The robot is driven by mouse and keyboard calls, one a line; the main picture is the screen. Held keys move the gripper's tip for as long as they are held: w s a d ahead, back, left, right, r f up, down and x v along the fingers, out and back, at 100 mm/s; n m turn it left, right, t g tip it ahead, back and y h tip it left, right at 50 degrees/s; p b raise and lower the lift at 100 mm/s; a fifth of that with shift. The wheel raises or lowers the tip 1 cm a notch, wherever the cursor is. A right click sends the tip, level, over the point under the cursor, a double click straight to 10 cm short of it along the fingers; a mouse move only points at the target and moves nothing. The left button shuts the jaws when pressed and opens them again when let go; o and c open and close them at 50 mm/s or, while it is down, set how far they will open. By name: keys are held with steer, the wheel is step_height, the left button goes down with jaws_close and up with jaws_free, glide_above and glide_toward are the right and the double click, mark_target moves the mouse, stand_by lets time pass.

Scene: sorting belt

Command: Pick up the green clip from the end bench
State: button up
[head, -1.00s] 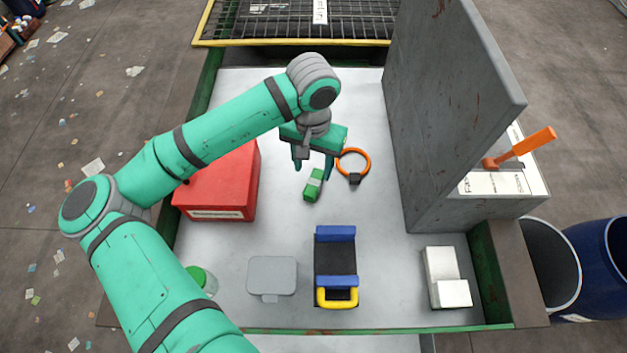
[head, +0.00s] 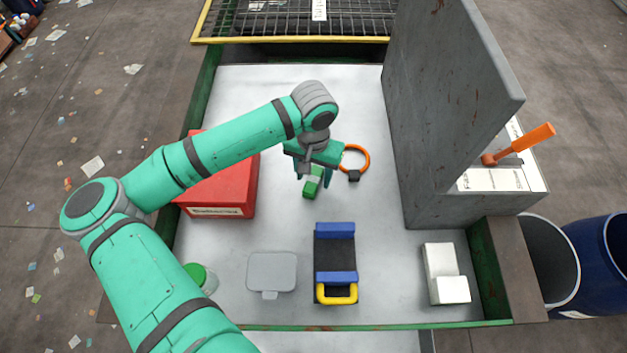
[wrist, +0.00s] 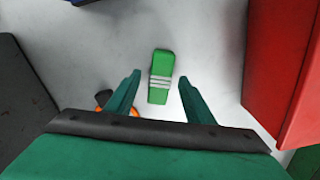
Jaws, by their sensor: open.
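The green clip (head: 312,187) lies on the pale bench top (head: 225,100). In the wrist view the clip (wrist: 161,77) is a green block with white stripes, lying just beyond the fingertips and between their lines. My gripper (head: 313,180) is open and empty, pointing down above the clip, its fingers to either side of it in the head view. The gripper (wrist: 161,82) also shows both fingers apart in the wrist view. The gripper body hides part of the clip's far end in the head view.
An orange ring (head: 367,154) with a dark block lies right of the gripper. A red box (head: 235,190) stands left, a tall grey panel (head: 440,110) right.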

steer(key=shift+f, duration=0.25)
stand_by(0.3)
steer(key=shift+w, duration=0.1)
steer(key=shift+c, duration=0.5)
steer(key=c, duration=1)
